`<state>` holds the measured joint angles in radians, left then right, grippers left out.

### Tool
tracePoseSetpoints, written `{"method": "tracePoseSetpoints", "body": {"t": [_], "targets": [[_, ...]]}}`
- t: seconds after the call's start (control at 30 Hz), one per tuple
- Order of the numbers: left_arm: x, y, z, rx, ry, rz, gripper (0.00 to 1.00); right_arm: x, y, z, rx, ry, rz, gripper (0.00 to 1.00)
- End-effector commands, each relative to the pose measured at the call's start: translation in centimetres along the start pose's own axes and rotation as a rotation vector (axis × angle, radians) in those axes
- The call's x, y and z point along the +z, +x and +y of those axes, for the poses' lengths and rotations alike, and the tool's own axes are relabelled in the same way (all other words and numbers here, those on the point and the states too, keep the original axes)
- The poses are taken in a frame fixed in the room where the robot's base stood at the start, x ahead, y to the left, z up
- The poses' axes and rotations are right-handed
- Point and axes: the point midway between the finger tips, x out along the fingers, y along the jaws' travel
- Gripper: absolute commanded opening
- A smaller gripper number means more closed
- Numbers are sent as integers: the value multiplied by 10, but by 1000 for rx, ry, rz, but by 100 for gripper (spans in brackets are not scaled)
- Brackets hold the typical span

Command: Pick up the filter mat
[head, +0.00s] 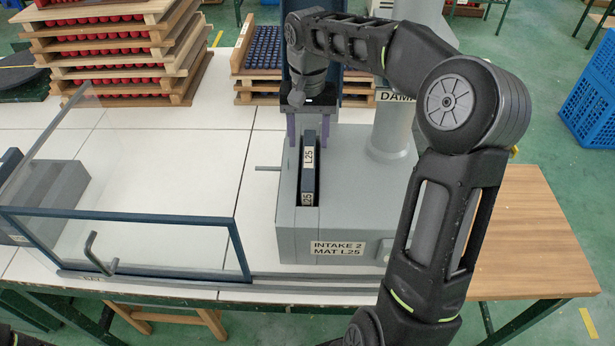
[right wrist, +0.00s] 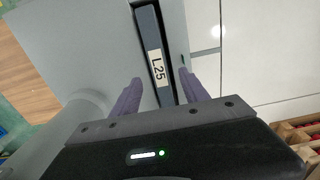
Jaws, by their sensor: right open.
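The filter mat (head: 309,152) is a narrow dark slab with a pale L25 label. It stands upright in a slot in the top of a grey intake box (head: 296,228) marked INTAKE 2 MAT L25. In the right wrist view the mat (right wrist: 148,32) runs up between the fingers. My right gripper (head: 308,132) points down over the box with its purple fingers open, one on each side of the mat's far end. It also shows in the right wrist view (right wrist: 161,78), with gaps between fingers and mat. My left gripper is out of view.
A grey column (head: 392,130) with a partly hidden label rises right of the slot. A clear-panelled, blue-framed guard (head: 130,218) with a handle stands left. Stacked wooden trays of red pieces (head: 105,45) and a tray of dark blue pieces (head: 262,55) are behind. White tabletop between is clear.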

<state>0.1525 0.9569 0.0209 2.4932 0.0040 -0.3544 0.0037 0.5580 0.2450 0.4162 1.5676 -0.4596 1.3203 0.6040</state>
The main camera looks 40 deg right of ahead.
Motion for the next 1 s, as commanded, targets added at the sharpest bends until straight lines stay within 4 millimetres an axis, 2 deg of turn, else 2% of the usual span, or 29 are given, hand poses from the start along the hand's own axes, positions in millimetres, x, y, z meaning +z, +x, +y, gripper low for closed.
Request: {"method": "tracePoseSetpoints", "body": {"t": [0.13, 0.53, 0.8, 1.0], "targets": [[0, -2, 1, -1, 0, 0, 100, 0, 14, 0, 0, 0, -1, 53], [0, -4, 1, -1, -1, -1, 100, 1, 20, 0, 0, 0, -1, 53], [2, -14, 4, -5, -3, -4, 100, 3, 58, 1, 0, 0, -3, 53], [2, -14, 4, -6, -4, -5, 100, 2, 68, 1, -2, 0, 1, 53]]}}
